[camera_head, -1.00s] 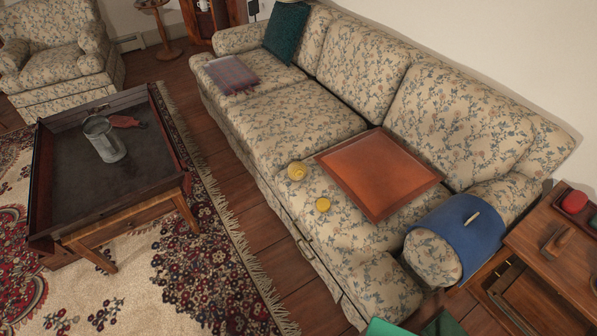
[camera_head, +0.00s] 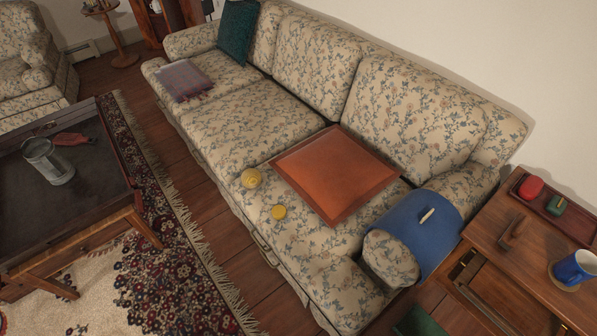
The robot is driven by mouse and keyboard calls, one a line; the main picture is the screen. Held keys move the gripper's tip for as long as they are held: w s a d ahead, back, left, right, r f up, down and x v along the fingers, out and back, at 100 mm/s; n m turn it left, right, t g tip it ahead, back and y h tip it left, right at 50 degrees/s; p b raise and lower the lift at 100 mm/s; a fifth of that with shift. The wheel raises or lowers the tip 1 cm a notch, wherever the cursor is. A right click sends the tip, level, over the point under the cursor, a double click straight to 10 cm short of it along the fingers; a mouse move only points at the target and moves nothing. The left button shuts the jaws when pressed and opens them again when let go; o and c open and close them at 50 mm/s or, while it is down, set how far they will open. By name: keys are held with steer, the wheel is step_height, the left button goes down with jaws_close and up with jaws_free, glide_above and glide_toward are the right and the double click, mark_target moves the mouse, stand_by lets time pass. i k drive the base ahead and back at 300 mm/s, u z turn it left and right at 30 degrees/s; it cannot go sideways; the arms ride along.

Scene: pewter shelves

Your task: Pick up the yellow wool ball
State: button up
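Two yellow things lie on the near seat of the floral sofa (camera_head: 235,115). The larger, rounder one, which looks like the yellow wool ball (camera_head: 251,178), sits near the front edge of the seat. A smaller yellow round thing (camera_head: 278,212) lies a little nearer and to the right; I cannot tell what it is. The ball is apart from it and stands just left of an orange-brown square board or tray (camera_head: 334,175). My gripper is not in view.
A blue cloth (camera_head: 420,225) covers the sofa's near arm. A side table (camera_head: 490,225) at right holds a blue mug (camera_head: 574,267) and a tray (camera_head: 535,198). A dark coffee table (camera_head: 95,190) with a metal tankard (camera_head: 48,160) stands at left. Floor shows between it and the sofa.

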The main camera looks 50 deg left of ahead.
mark_target(251, 178)
steer(key=z, duration=1.95)
steer(key=k, duration=2.8)
steer(key=u, duration=1.8)
steer(key=i, duration=0.2)
steer(key=u, duration=0.7)
